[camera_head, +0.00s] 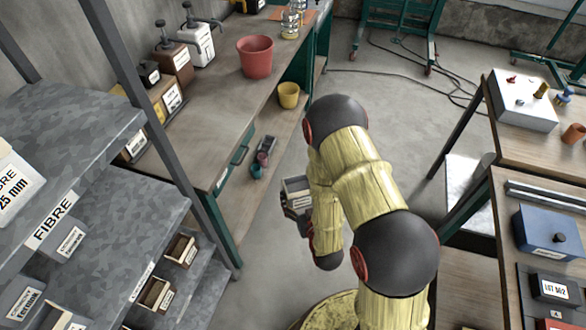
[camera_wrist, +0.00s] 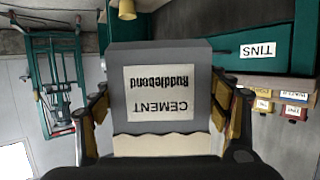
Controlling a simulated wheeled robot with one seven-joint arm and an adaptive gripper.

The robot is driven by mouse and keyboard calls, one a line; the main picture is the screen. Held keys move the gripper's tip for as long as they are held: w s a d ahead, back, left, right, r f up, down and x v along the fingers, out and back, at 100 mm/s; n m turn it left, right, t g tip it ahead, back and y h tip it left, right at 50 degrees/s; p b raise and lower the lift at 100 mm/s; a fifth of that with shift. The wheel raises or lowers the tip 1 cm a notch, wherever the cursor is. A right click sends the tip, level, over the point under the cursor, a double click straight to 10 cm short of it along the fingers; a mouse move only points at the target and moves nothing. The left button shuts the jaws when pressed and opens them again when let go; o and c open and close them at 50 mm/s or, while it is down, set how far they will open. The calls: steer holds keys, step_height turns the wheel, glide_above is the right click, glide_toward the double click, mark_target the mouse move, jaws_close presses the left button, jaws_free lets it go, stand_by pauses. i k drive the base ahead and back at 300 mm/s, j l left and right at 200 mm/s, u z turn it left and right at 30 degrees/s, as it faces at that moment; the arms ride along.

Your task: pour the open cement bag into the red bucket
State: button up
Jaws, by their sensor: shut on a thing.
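The red bucket (camera_head: 255,57) stands upright on the workbench at the upper middle of the head view. The grey cement bag (camera_wrist: 160,58) fills the middle of the wrist view, its white label upside down there, with a ragged cream band at its lower edge. My gripper (camera_wrist: 162,100) is shut on the bag, one finger on each side. In the head view the bag (camera_head: 296,186) is small beside my arm, over the floor, lower and nearer than the bucket and apart from it. My arm partly hides the gripper there. The bag's contents are not visible.
A yellow pot (camera_head: 289,95) sits on a lower ledge by the workbench (camera_head: 215,115). Jars and boxes crowd the bench's back. A grey shelf rack (camera_head: 75,125) stands at left, and tables with boxes at right. The floor (camera_head: 390,110) between is mostly clear, with cables farther back.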

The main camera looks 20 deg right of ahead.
mark_target(256, 58)
steer(key=i+l+u, duration=0.15)
steer(key=i+l, duration=0.15)
steer(key=i+l+u, duration=0.15)
steer(key=i+l, duration=0.15)
steer(key=l, duration=0.15)
steer(key=i+l+u, duration=0.15)
steer(key=l, duration=0.25)
steer(key=i+l+u, duration=0.15)
steer(key=i+l, duration=0.2)
steer(key=l, duration=0.1)
